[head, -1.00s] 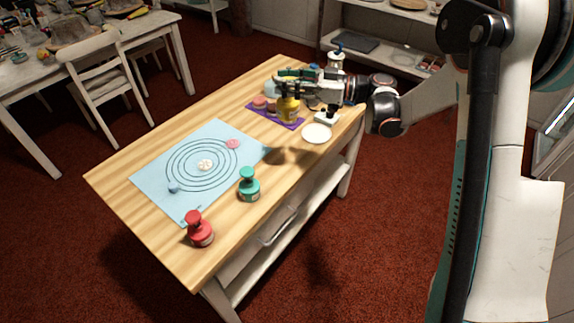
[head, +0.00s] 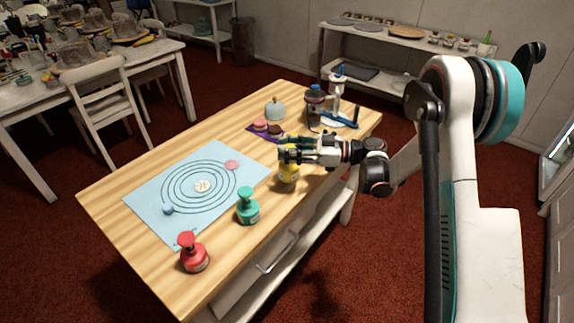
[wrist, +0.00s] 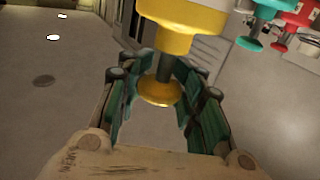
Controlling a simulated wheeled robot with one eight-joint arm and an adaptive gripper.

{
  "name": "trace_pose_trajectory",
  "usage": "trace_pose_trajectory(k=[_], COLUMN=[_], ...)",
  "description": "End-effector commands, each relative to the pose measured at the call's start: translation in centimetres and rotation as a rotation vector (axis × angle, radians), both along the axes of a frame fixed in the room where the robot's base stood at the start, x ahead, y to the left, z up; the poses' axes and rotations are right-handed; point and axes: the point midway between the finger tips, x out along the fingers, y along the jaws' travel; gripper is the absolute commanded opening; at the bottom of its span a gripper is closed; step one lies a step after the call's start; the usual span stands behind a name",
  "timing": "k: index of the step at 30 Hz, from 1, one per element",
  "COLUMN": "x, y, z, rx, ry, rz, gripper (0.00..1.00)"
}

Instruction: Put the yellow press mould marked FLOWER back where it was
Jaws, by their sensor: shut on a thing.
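The yellow press mould (head: 289,174) is in my gripper (head: 288,154), at the front right part of the table, right of the teal mould. My gripper is shut on its handle. In the wrist view the fingers (wrist: 155,100) close around the yellow knob and stem (wrist: 163,68), with the yellow and white body (wrist: 185,22) beyond. The FLOWER mark is not legible. Whether the base touches the table is unclear. A teal press mould (head: 247,208) and a red press mould (head: 194,256) stand along the table's front edge; both also show at the wrist view's upper right.
A light blue mat with rings (head: 145,205) bears a white, a pink and a blue piece.

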Motion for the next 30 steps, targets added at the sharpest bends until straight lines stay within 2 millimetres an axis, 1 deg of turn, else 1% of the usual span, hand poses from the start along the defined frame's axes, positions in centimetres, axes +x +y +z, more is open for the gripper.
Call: trace_pose_trajectory(k=[4,9,11,23,24,26,30], x=[0.0,0.0,0.0,0.0,0.0,0.0,0.0], y=[0.0,0.0,0.0,0.0,0.0,0.0,0.0], z=[-1.0,-3.6,-4.3,-4.6,-4.6,-4.6,-4.6], rx=[0.0,0.0,0.0,0.0,0.0,0.0,0.0], ry=[0.0,0.0,0.0,0.0,0.0,0.0,0.0], rz=[0.0,0.0,0.0,0.0,0.0,0.0,0.0], gripper=[0.0,0.0,0.0,0.0,0.39,0.52,0.52])
